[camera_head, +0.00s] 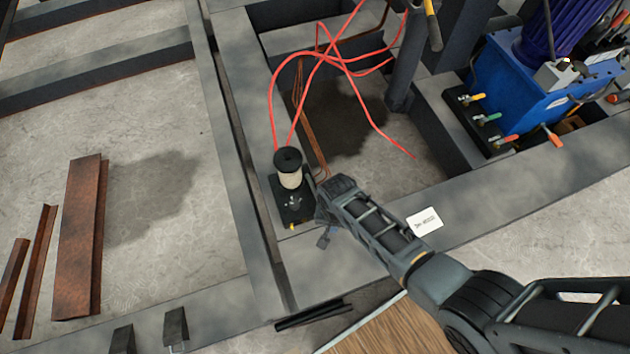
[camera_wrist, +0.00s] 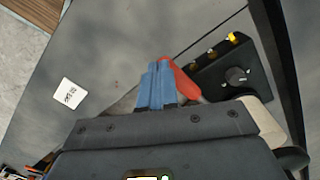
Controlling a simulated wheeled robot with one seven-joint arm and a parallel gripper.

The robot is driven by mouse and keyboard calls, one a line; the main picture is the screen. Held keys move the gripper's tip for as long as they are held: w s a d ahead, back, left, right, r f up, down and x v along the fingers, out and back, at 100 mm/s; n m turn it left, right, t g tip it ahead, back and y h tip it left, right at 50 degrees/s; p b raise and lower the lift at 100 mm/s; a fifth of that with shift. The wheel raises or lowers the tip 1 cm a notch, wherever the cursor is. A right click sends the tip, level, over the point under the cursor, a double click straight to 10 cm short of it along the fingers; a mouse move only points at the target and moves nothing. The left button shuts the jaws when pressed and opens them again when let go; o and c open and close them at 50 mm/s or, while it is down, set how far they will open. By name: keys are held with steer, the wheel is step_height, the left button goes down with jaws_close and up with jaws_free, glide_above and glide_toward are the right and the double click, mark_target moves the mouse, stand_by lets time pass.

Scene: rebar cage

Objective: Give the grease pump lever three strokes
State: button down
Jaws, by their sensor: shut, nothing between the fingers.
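The grease pump (camera_head: 294,205) is a black block with a pale reservoir (camera_head: 289,175) under a black cap, standing on the grey steel frame. In the wrist view its black base (camera_wrist: 232,70) shows yellow fittings and a dark knob. The red lever grip (camera_wrist: 181,79) lies right beside the blue fingers of my gripper (camera_wrist: 157,84). The fingers are together, with nothing seen between them; whether they touch the grip I cannot tell. In the head view my gripper (camera_head: 325,237) is at the pump's right front side, and the lever is not clearly visible.
Red hoses (camera_head: 335,60) loop behind the pump. A blue hydraulic unit (camera_head: 545,85) with coloured valve handles stands at the upper right. A white label (camera_head: 425,221) lies on the beam. Rusty steel pieces (camera_head: 80,235) lie on the floor at left.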

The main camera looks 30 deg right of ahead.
steer(key=w+d+r+p, duration=0.1)
steer(key=w+r+p, duration=0.6)
steer(key=r, duration=0.4)
steer(key=shift+d+r, duration=0.2)
stand_by(0.7)
steer(key=shift+s+a+f, duration=0.1)
steer(key=shift+s+f, duration=0.35)
steer(key=shift+f, duration=0.1)
steer(key=shift+s+a+f, duration=0.1)
steer(key=shift+s+f, duration=0.35)
steer(key=shift+f, duration=0.05)
steer(key=shift+s+f+b, duration=0.4)
steer(key=shift+s+f, duration=0.05)
steer(key=shift+f, duration=0.1)
steer(key=shift+a, duration=0.1)
